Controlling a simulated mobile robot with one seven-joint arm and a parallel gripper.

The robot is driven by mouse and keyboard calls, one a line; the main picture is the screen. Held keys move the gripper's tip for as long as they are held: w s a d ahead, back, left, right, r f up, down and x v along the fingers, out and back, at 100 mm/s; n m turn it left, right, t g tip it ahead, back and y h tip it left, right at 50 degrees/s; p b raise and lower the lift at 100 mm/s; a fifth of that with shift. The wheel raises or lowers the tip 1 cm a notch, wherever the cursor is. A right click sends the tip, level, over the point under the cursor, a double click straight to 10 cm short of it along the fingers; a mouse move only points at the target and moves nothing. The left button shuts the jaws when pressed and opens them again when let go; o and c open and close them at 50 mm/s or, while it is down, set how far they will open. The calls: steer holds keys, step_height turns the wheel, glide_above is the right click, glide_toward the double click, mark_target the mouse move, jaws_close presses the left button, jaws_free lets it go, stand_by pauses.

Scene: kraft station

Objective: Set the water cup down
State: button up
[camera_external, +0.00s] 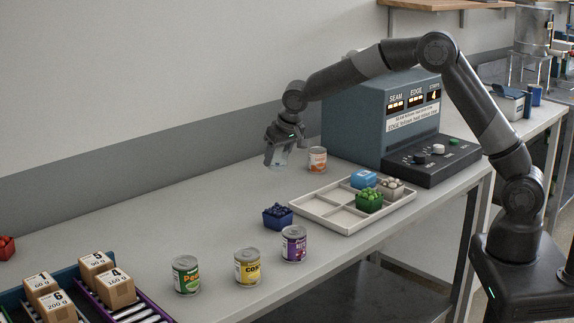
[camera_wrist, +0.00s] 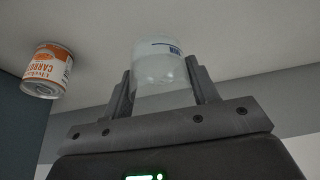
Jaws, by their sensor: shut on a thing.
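The water cup (camera_wrist: 162,68) is a clear, see-through cup with a small dark blue mark. My gripper (camera_wrist: 158,88) is shut on it, with one finger on each side. In the external view my gripper (camera_external: 279,148) points down over the back part of the grey workbench (camera_external: 225,215), and the pale cup (camera_external: 279,161) shows between the fingers. The cup's base is low over the bench top, left of an orange-and-white can. I cannot tell whether it touches the bench.
The carrot can (camera_external: 317,160) stands close right of the cup; it also shows in the wrist view (camera_wrist: 47,70). A white divided tray (camera_external: 325,207) lies in front, with a blue berry basket (camera_external: 277,217) beside it. A control console (camera_external: 385,120) stands behind right. The bench left of my gripper is clear.

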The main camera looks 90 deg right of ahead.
mark_target(273, 168)
steer(key=shift+w+a+f, duration=0.4)
steer(key=shift+w, duration=0.15)
steer(key=shift+w+a+f, duration=0.4)
steer(key=shift+w, duration=0.15)
steer(key=shift+f, duration=2)
steer(key=o, duration=1)
steer(key=shift+f, duration=0.15)
steer(key=shift+o, duration=0.2)
